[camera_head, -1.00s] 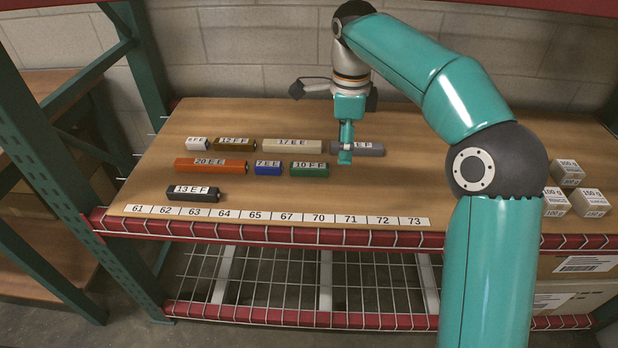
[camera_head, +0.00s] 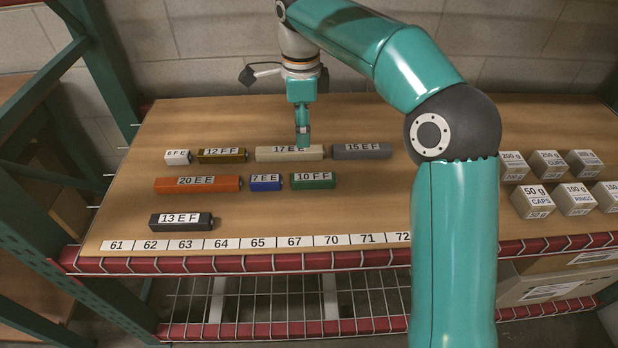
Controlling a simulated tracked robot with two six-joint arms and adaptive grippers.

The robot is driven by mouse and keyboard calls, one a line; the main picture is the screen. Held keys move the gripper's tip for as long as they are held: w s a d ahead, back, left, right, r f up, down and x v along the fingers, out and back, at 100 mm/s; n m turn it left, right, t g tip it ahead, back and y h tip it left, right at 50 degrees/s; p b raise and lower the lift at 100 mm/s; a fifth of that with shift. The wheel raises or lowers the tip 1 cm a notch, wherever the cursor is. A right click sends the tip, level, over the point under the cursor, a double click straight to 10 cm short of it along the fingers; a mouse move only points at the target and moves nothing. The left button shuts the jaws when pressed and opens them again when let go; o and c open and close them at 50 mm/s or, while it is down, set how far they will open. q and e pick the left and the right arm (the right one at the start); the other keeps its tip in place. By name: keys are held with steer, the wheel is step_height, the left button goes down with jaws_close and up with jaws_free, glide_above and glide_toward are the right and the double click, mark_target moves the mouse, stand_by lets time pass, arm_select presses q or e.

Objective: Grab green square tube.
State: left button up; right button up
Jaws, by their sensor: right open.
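The green square tube (camera_head: 313,180), labelled "10 F F", lies on the wooden shelf board, right of the small blue tube (camera_head: 265,182). My left gripper is not in view.
A grey tube (camera_head: 361,151) lies behind to the right, an orange tube (camera_head: 190,184) to the left, and a black tube (camera_head: 165,222) in front. Brown and white tubes sit back left. Small boxes (camera_head: 537,198) stand at right. The number strip (camera_head: 258,242) runs along the front edge.

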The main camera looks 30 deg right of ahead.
steer(key=b, duration=0.3)
glide_above(309, 176)
step_height(309, 176, down, 9)
steer(key=shift+r, duration=0.15)
steer(key=shift+f+b, duration=0.85)
steer(key=shift+f, duration=2.25)
jaws_close()
